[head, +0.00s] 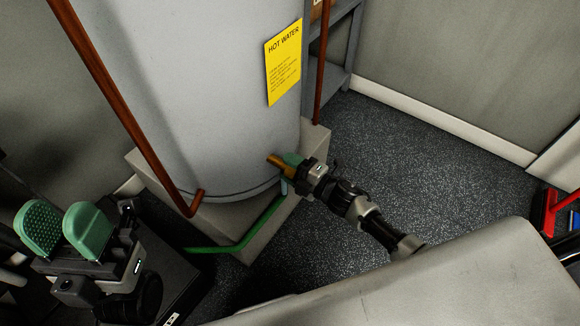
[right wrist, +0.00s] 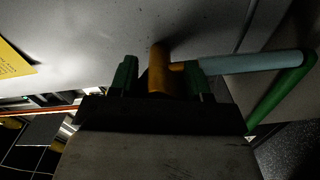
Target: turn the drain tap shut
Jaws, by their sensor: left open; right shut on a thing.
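The drain tap (head: 274,160) is a brass fitting low on the front of the grey hot water tank (head: 215,90). My right gripper (head: 292,161) is at the tap, shut on it, its green fingers partly covering it. In the right wrist view the brass tap (right wrist: 158,72) stands between the two green fingers (right wrist: 160,80). Its handle cannot be told apart clearly there. My left gripper (head: 64,230) is open and empty at the lower left, away from the tank.
A pale outlet piece (right wrist: 250,63) joins a green hose (head: 245,240) running along the tank's plinth (head: 225,218). Copper pipes (head: 120,100) run beside the tank. A yellow label (head: 284,62) is on it. Grey shelving (head: 340,45) stands behind.

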